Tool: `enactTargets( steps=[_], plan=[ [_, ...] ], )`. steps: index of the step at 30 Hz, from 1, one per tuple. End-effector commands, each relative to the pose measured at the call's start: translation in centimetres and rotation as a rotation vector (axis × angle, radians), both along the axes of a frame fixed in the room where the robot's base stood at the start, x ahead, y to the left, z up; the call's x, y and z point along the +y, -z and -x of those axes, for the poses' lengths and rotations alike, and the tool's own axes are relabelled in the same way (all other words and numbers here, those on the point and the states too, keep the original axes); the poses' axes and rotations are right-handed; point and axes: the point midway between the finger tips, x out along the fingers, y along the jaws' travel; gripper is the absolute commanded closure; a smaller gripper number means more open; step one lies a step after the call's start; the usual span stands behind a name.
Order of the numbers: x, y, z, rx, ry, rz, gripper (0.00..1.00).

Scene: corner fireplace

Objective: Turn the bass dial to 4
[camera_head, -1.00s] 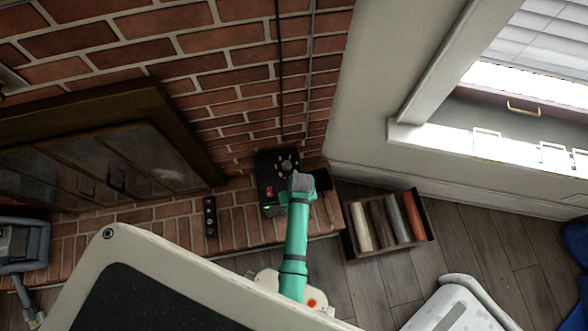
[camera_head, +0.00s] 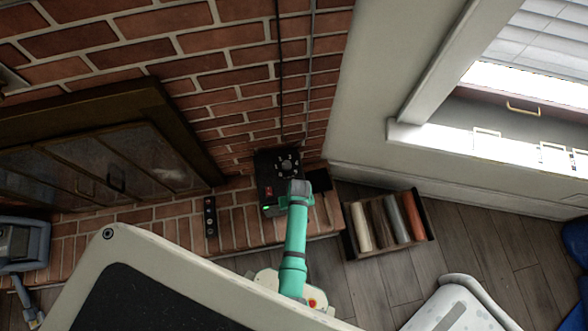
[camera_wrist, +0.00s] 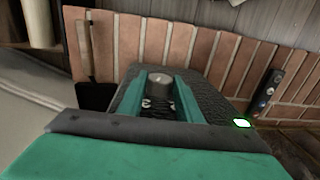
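A black control box (camera_head: 268,175) stands on the brick hearth against the brick wall. A round dial (camera_head: 287,164) with pale figures around it shows on its upper part; the labels and setting are too small to read. My gripper (camera_head: 298,186) is over the box's lower right part, below that dial, and hides what lies under it. In the wrist view, my open gripper (camera_wrist: 162,95) has its green fingers apart, on either side of a grey round knob (camera_wrist: 160,80) on the box. I cannot tell whether the fingers touch it. Which dial is the bass is not legible.
A red switch (camera_head: 268,191) and green light (camera_head: 267,208) are on the box's left side. A small black strip with knobs (camera_head: 210,216) stands to its left. A crate (camera_head: 348,240) of rolls is at the right. Cables (camera_head: 280,75) run up the wall.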

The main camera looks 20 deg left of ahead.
Motion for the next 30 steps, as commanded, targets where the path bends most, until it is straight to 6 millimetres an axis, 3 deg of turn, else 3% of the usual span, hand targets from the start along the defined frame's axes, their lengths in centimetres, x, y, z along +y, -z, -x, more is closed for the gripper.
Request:
enactTargets(
  steps=[13,30],
  plan=[
    [-0.33,0.04,-0.15,0.054,0.006,-0.078,0.91],
    [-0.99,0.31,-0.73,0.309,0.005,-0.458,0.91]
  ],
)
